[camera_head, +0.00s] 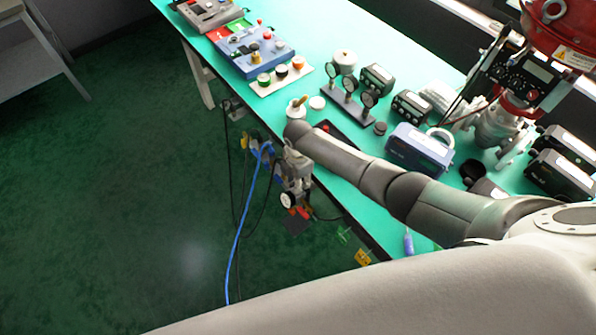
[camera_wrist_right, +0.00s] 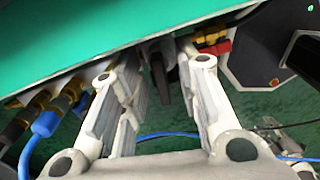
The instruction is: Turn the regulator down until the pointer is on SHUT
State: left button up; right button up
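My right gripper (camera_head: 290,195) hangs just off the front edge of the green table, with my right arm reaching over the tabletop. In the right wrist view its fingers (camera_wrist_right: 158,95) stand apart, pointing toward the underside of the table edge. A dark upright part on a grey body (camera_wrist_right: 158,72) shows between and beyond the fingers; I cannot tell whether it is the regulator or whether a finger touches it. A red valve actuator (camera_head: 560,30) with a dark positioner box (camera_head: 525,75) stands at the far right. Its pointer and SHUT mark cannot be read. My left gripper is not in view.
Brass fittings (camera_wrist_right: 75,95) and a blue hose (camera_head: 242,225) sit left of the gripper; red fittings (camera_wrist_right: 215,42) and a black plate (camera_wrist_right: 275,55) sit right. The green table (camera_head: 340,25) carries gauges (camera_head: 349,88), a button panel (camera_head: 255,50) and dark boxes.

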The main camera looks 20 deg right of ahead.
notch_tip(320, 180, up, 12)
jog(key=shift+f, duration=0.15)
dwell(0.3)
dwell(0.4)
